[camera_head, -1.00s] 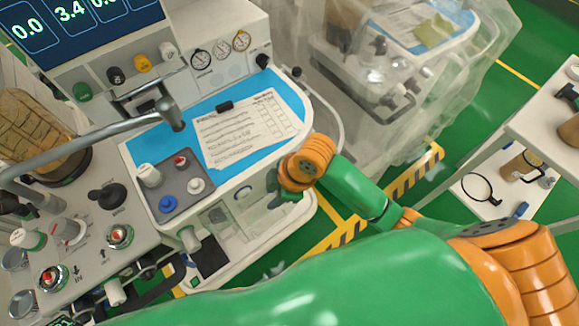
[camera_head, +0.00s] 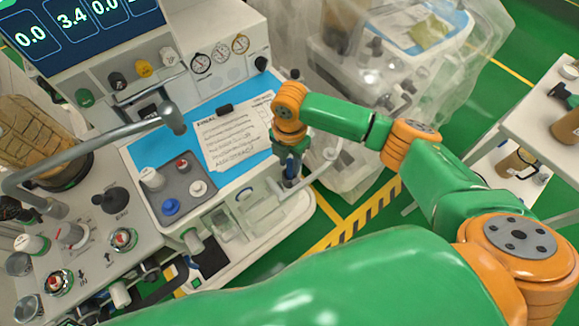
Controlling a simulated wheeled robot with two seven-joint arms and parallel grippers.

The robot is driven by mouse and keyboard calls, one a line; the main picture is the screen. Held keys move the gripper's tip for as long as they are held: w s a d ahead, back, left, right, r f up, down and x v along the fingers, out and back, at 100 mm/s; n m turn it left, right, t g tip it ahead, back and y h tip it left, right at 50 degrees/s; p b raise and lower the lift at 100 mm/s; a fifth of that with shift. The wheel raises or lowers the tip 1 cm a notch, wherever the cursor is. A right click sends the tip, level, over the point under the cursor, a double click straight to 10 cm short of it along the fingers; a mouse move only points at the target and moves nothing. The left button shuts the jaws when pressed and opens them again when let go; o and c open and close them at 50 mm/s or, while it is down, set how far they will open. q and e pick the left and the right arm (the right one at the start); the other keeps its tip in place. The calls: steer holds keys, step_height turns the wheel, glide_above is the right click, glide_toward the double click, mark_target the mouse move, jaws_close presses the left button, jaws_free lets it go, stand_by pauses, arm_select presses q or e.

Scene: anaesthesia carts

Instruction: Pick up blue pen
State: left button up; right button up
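I cannot clearly make out a blue pen in the head view. My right gripper (camera_head: 291,172) hangs below the orange wrist at the right edge of the cart's blue worktop (camera_head: 258,163), beside a printed sheet (camera_head: 232,135). Small dark and blue parts show at the gripper's tip. I cannot tell whether they are fingers or something held, nor how wide the fingers are. My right wrist covers the sheet's right edge. My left gripper is out of view.
A grey panel with knobs (camera_head: 177,187) is left of the sheet. A metal arm (camera_head: 100,135) reaches over the worktop from the left. A plastic-covered cart (camera_head: 385,65) stands behind, and a white shelf cart (camera_head: 545,115) is at right.

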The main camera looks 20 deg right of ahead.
jaws_close()
